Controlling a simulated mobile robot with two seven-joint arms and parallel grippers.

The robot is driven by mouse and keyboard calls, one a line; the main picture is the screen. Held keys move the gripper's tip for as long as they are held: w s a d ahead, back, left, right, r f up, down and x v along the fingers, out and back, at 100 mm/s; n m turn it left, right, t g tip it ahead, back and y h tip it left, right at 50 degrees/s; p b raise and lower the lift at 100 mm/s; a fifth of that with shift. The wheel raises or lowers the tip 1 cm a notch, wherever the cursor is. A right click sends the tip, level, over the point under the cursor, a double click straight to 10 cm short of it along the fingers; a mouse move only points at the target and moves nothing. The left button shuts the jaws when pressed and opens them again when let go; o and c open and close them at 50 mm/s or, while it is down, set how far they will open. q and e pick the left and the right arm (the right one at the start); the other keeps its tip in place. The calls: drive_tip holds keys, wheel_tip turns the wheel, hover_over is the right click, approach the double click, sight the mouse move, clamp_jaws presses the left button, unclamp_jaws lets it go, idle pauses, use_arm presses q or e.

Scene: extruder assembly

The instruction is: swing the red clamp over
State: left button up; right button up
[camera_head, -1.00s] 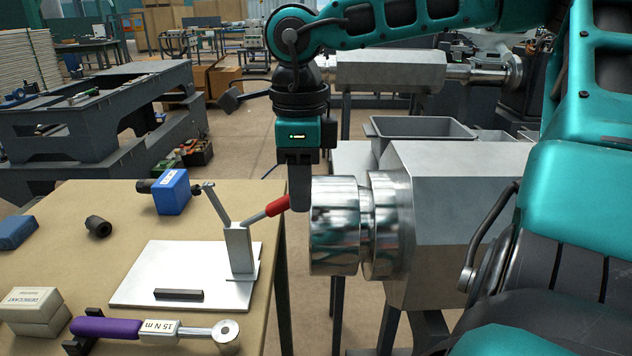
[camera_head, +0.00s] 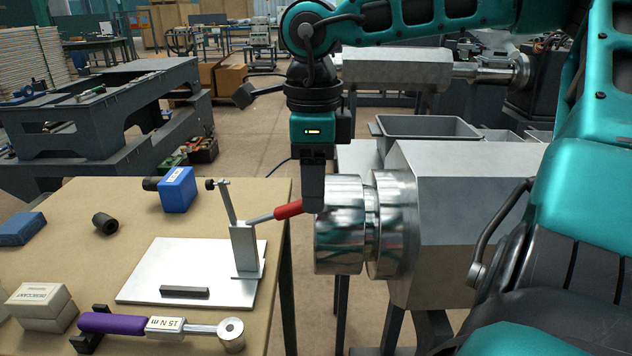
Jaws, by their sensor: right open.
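The toggle clamp (camera_head: 244,250) stands on a pale metal plate at the right side of the tan table. Its red handle (camera_head: 288,209) points right and slightly up; its grey arm (camera_head: 228,203) rises nearly upright, leaning a little left. My right gripper (camera_head: 313,205) points down beside the handle's outer end. It is open, but the fingers overlap in this view. The finger meets the handle's end in the picture; I cannot tell whether they touch. My left gripper is out of view.
A shiny metal flange (camera_head: 340,235) on a grey machine stands just right of my gripper. The plate (camera_head: 150,280) carries a dark bar (camera_head: 185,291). A purple-handled torque wrench (camera_head: 160,326), pale blocks (camera_head: 40,306) and a blue box (camera_head: 177,190) are on the table.

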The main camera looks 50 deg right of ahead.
wheel_tip(320, 180, up, 5)
drive_tip(key=p, duration=0.3)
drive_tip(key=shift+r, duration=0.15)
wheel_tip(320, 180, up, 13)
drive_tip(key=p, duration=0.3)
idle(0.3)
